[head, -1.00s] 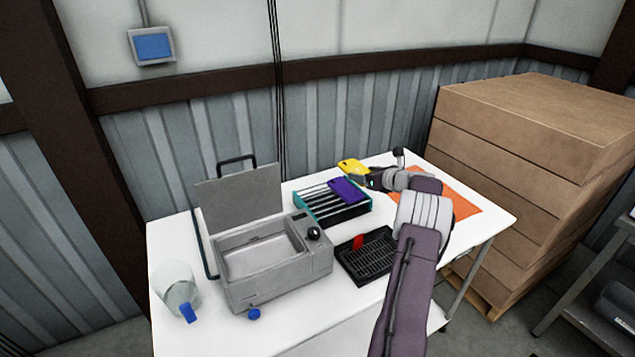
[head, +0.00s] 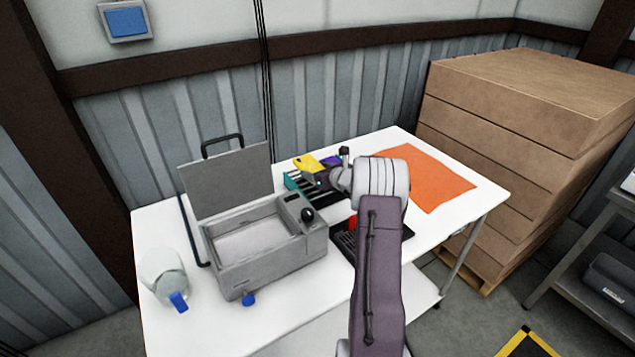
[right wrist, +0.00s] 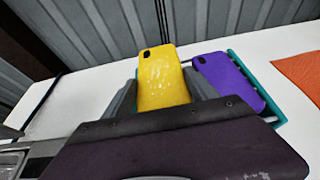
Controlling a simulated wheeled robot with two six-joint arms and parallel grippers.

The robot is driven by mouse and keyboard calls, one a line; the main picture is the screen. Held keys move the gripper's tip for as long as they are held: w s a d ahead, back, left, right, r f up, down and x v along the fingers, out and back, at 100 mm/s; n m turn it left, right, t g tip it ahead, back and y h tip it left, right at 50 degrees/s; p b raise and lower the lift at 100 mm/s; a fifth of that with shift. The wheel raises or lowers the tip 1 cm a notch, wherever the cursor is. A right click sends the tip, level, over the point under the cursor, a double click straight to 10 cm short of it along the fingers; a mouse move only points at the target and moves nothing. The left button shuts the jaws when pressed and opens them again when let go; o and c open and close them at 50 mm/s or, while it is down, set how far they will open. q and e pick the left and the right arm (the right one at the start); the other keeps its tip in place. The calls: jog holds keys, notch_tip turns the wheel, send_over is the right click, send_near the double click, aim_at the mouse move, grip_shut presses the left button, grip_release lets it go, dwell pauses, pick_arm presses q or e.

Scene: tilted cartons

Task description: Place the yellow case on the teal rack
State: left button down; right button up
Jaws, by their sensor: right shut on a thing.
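The yellow case (head: 308,163) is held in my right gripper (head: 322,172), which is shut on it. In the right wrist view the yellow case (right wrist: 164,78) stands out between the two fingers (right wrist: 163,100). The teal rack (head: 291,181) is on the white table, partly hidden by my right arm. The yellow case shows over the rack's back left part; whether it touches the rack I cannot tell. A purple case (right wrist: 228,84) lies on the rack, right of the yellow case. My left gripper is not in view.
A grey box with a raised lid (head: 264,249) stands left of the rack. A black tray (head: 345,241) with a red item is in front. A clear jug (head: 162,275) is at the left. An orange mat (head: 425,180) lies at the right, bare. Stacked cartons (head: 520,130) stand beyond.

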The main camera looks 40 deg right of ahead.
notch_tip(320, 180, down, 4)
jog(key=shift+w+f, duration=0.15)
jog(key=o, duration=1.8)
jog(key=shift+f, duration=0.1)
jog(key=shift+r, duration=0.25)
jog(key=b+v, duration=0.1)
jog(key=v, duration=1.1)
jog(key=shift+r, duration=0.1)
